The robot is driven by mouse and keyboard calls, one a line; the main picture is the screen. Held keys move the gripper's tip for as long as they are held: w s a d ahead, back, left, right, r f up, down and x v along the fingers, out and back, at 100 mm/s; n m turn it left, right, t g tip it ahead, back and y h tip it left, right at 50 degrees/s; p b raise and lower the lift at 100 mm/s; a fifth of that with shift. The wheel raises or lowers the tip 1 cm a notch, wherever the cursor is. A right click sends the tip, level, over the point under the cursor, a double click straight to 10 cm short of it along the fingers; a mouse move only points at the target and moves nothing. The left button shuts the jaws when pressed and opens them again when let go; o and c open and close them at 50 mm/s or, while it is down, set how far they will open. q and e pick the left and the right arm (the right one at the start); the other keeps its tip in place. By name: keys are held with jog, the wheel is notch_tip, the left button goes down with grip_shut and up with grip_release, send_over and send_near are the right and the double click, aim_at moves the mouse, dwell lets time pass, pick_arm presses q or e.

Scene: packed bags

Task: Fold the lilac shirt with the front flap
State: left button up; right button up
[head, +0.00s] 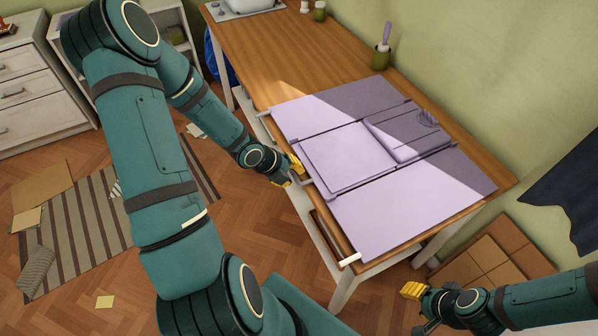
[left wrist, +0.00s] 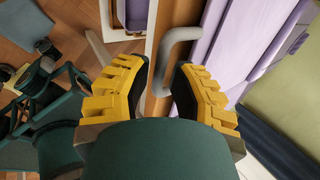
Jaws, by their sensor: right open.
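A lilac folding board (head: 420,205) with several panels lies on the wooden table, half in sunlight and half in shade. The lilac shirt (head: 345,158) lies as a narrow strip on its middle part, with a dark round patch, perhaps the collar, at the far end. Shirt and board are close in colour, so their borders are hard to tell. A grey handle (left wrist: 172,50) sticks out at the board's near edge. My left gripper (head: 293,171) is at that edge, its yellow fingers apart with the handle between their tips. My right gripper (head: 411,291) is open and empty, off the table's near right corner.
A green cup (head: 381,58) with a lilac-handled tool stands behind the board. Bare tabletop (head: 290,50) lies to the far left. A drawer or tray (head: 330,240) sits under the near edge. A brown tiled box (head: 490,255) stands on the floor at right.

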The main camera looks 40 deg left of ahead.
pick_arm(q)
grip_shut()
notch_tip(320, 180, up, 6)
jog(key=p, duration=0.5)
jog(key=shift+w+d+f, duration=0.1)
